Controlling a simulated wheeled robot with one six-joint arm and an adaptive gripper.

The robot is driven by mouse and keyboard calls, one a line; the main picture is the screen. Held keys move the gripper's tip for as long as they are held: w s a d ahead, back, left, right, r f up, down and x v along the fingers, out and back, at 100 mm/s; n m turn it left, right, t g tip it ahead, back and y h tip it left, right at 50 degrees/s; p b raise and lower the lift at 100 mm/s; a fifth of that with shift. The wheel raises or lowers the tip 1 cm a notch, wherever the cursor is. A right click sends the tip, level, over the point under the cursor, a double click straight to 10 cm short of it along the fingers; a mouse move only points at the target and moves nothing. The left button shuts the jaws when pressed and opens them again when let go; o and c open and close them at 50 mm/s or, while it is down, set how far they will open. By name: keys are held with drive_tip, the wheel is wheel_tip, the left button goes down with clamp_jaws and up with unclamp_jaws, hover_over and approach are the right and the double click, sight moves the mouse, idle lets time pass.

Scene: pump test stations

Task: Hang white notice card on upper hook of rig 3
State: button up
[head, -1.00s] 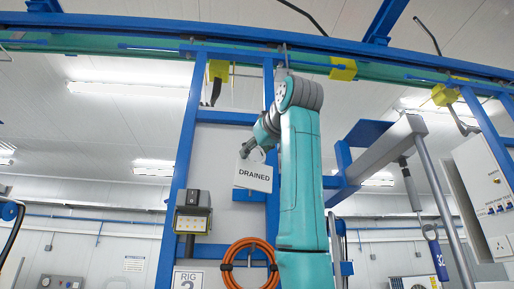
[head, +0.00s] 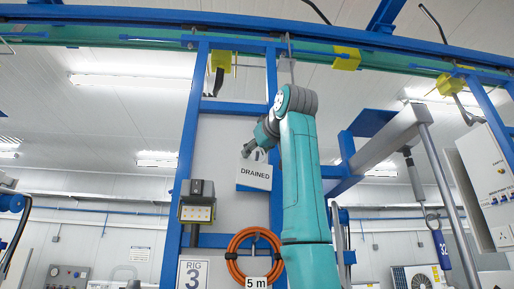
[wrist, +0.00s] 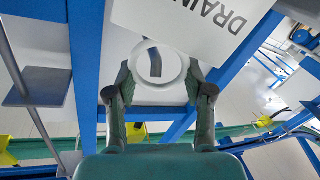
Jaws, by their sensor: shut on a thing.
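The white notice card (head: 254,177) reads DRAINED and hangs from my gripper (head: 250,150) in front of rig 3's grey panel (head: 220,150). In the wrist view the card (wrist: 190,25) shows close up, tilted, with its white ring-shaped top between the fingers of my gripper (wrist: 157,85). The gripper is shut on the card. A dark strip shows through the ring; I cannot tell whether it is a hook. The upper hook is not clearly visible in the head view, and the card and gripper cover part of the panel.
A lamp box (head: 197,202) sits on the left post, and an orange hose coil (head: 234,248) marked 5 m hangs below the card. A grey beam (head: 385,140) juts out right of my arm.

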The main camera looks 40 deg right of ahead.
drive_tip(key=shift+w+d+f, duration=0.1)
drive_tip(key=shift+w+d, duration=0.5)
drive_tip(key=shift+w, duration=0.2)
drive_tip(key=shift+w+d, duration=0.55)
drive_tip(key=shift+w, duration=0.25)
drive_tip(key=shift+w+d+f, duration=0.3)
drive_tip(key=shift+w+f, duration=0.15)
drive_tip(key=shift+f, duration=0.1)
drive_tip(key=o, duration=1.4)
drive_tip(key=shift+o, duration=0.2)
drive_tip(key=v, duration=1.2)
drive_tip(key=shift+w, duration=0.1)
